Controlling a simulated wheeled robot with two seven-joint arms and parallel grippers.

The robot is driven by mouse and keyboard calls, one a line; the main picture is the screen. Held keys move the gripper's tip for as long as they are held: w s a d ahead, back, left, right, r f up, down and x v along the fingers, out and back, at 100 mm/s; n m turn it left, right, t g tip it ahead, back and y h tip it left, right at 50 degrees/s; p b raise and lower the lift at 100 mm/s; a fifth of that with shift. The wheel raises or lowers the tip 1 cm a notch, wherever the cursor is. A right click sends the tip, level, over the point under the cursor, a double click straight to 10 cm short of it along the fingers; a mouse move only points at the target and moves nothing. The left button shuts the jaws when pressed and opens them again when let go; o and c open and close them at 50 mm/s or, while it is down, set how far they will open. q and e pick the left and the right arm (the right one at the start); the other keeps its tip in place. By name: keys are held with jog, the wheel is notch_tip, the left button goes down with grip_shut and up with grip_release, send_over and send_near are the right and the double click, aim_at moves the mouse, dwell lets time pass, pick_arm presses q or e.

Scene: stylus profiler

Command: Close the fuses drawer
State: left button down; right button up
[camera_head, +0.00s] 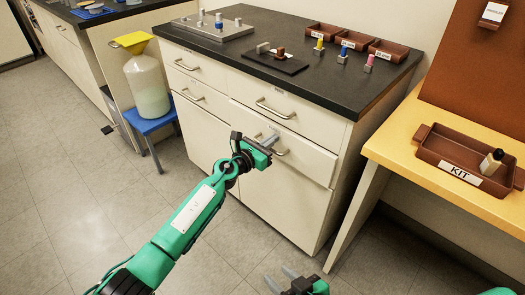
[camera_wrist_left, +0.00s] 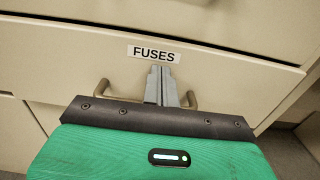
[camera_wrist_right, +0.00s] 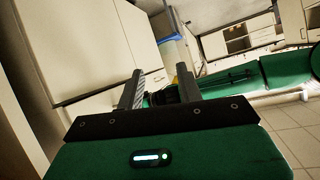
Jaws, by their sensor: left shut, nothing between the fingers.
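The fuses drawer (camera_head: 318,165) is the lower right drawer of the cream cabinet, and its front stands out a little from the cabinet face. In the left wrist view its label FUSES (camera_wrist_left: 153,53) sits above a bar handle (camera_wrist_left: 104,92). My left gripper (camera_head: 272,138) is shut and empty, in front of the drawer at the handle. Its fingertips (camera_wrist_left: 161,70) point at the front just under the label; I cannot tell whether they touch. My right gripper (camera_head: 283,274) is open and empty, low in front of the cabinet; its parted fingers show in the right wrist view (camera_wrist_right: 160,80).
The black cabinet top (camera_head: 225,58) holds a grey plate, a dark pad, brown bins and small coloured parts. A yellow table (camera_head: 400,140) with a KIT tray (camera_head: 440,160) stands at right. A jug (camera_head: 147,85) on a blue stool (camera_head: 150,124) stands left. Open floor lies in front.

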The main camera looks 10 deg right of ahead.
pick_arm(q)
jog(key=shift+w+d+r, duration=0.3)
jog(key=shift+w+d, duration=0.2)
jog(key=shift+d, duration=0.15)
pick_arm(e)
jog(key=shift+w+a+r+t+y, duration=0.1)
jog(key=shift+a+r+t+y, duration=0.15)
jog(key=shift+a+t+y, duration=0.25)
